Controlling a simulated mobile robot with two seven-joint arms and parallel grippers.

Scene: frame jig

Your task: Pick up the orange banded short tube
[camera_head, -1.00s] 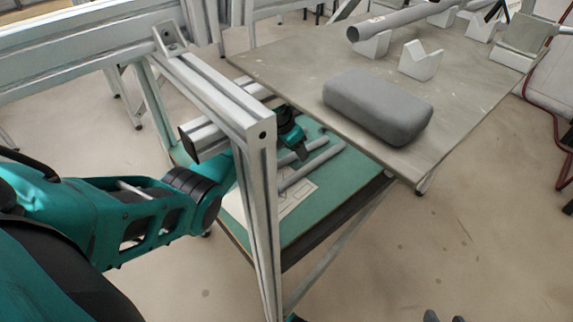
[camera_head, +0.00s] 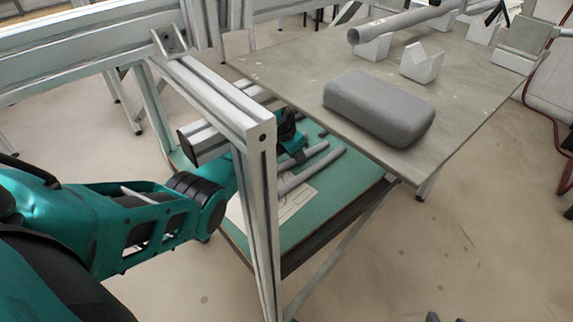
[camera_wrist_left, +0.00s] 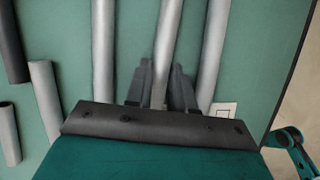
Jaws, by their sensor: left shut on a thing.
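My left gripper (camera_wrist_left: 163,80) is shut on a plain grey tube (camera_wrist_left: 168,35), with one finger on each side of it, over the green shelf. No orange band shows on the visible part of this tube; the part nearest the wrist is hidden. In the head view my left gripper (camera_head: 293,150) is partly hidden behind the frame post and the upper tabletop. Grey tubes (camera_head: 312,172) lie beside it on the green shelf. No orange-banded tube can be made out in either view.
Other tubes flank the held one: one to the left (camera_wrist_left: 103,50), one to the right (camera_wrist_left: 214,50), and shorter pieces (camera_wrist_left: 45,95) further left. An aluminium frame post (camera_head: 262,220) stands before my arm. The grey tabletop (camera_head: 290,75) overhangs the green shelf (camera_head: 345,195).

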